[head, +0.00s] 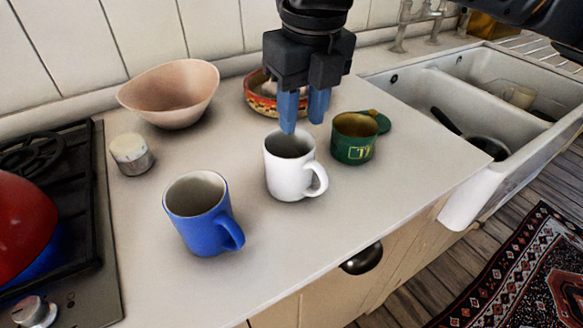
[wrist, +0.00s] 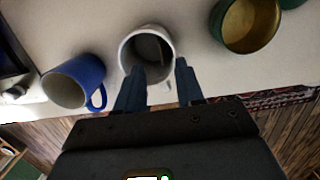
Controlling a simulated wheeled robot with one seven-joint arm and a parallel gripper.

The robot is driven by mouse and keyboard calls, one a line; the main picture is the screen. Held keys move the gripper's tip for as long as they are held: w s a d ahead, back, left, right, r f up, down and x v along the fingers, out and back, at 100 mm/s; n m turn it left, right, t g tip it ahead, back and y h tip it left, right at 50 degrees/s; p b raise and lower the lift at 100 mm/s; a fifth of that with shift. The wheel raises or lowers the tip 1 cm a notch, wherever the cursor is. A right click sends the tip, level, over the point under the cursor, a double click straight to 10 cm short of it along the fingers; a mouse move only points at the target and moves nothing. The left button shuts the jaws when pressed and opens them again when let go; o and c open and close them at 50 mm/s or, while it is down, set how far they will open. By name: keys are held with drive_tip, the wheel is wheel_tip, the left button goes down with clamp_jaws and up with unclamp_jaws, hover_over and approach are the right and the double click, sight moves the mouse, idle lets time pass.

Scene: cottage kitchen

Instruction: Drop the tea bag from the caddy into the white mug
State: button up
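The white mug (head: 288,178) stands upright on the counter, its handle to the right; it also shows in the wrist view (wrist: 126,52). Its inside is dark, and I cannot tell what lies in it. My gripper (head: 303,118) points down just above the mug, slightly toward its right side. In the wrist view its two blue fingers (wrist: 160,70) are apart, with nothing visible between them. The green caddy (head: 353,146) stands open to the right of the mug; its gold inside (wrist: 248,22) shows no tea bag. I cannot make out a tea bag in either view.
A blue mug (head: 200,225) stands front left of the white mug. A white-topped jar (head: 131,155), a pink bowl (head: 168,95) and a patterned dish (head: 262,104) stand farther back. The green lid (head: 378,121) lies behind the caddy. A hob is left, a sink right.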

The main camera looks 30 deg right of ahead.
wheel_tip(320, 180, up, 8)
drive_tip(key=s, duration=0.1)
drive_tip(key=shift+f, duration=0.15)
idle(0.6)
